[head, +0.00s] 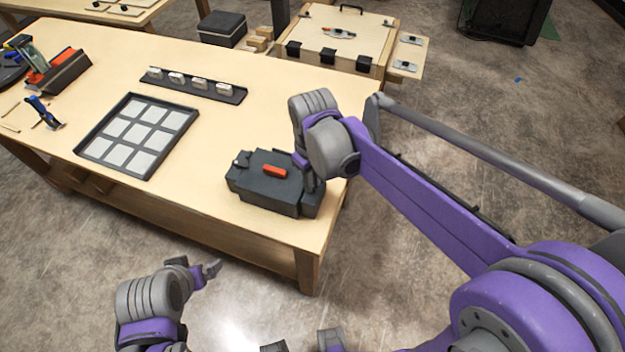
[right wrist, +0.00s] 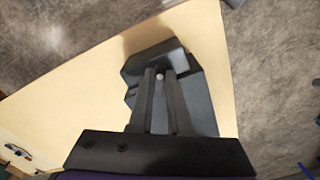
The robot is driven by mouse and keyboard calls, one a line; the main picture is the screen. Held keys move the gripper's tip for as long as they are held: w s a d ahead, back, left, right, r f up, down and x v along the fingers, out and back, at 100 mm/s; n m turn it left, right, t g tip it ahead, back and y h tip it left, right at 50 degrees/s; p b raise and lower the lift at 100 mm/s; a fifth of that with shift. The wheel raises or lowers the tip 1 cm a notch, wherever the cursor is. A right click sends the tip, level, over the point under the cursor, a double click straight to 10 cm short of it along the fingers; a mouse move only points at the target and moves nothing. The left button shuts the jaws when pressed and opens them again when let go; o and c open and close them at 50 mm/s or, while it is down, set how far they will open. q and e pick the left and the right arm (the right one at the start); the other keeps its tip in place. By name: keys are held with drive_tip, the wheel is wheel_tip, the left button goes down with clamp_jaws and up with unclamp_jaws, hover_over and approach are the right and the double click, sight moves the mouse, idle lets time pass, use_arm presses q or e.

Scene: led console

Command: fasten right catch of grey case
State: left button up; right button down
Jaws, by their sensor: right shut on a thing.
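The dark grey case (head: 262,192) sits closed on the near right corner of the table, with a red handle (head: 274,170) on its lid. A small pale knob (head: 240,159) shows at its left end. My right gripper (head: 312,186) points down at the right end of the case. In the right wrist view the case (right wrist: 195,100) lies under the fingers, and a small pale knob of the right catch (right wrist: 160,77) shows between the shut fingertips. The fingers and wrist hide most of this catch. My left gripper (head: 212,269) hangs in front of the table, away from the case.
The wooden table (head: 215,190) is bare around the case, with its edge close on the right. A panel of pale squares (head: 138,132) and a dark strip with several white blocks (head: 195,86) lie left of it. Tools lie at far left.

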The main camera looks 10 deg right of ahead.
drive_tip(key=n, duration=0.5)
drive_tip(key=shift+n, duration=0.3)
idle(0.4)
drive_tip(key=c, duration=0.9)
unclamp_jaws()
drive_tip(key=shift+o, duration=0.2)
wheel_tip(320, 180, up, 11)
drive_tip(key=shift+f, duration=0.1)
drive_tip(key=s+d+f+m+t, duration=0.2)
drive_tip(key=s+d+f+m, duration=0.1)
drive_tip(key=s+f+m, duration=0.2)
drive_tip(key=s+d+f+m+t, duration=0.3)
drive_tip(key=s+f+m, duration=0.3)
drive_tip(key=s+f, duration=0.2)
drive_tip(key=shift+s+d+t, duration=0.3)
drive_tip(key=shift+s+d, duration=0.05)
drive_tip(key=shift+d, duration=0.1)
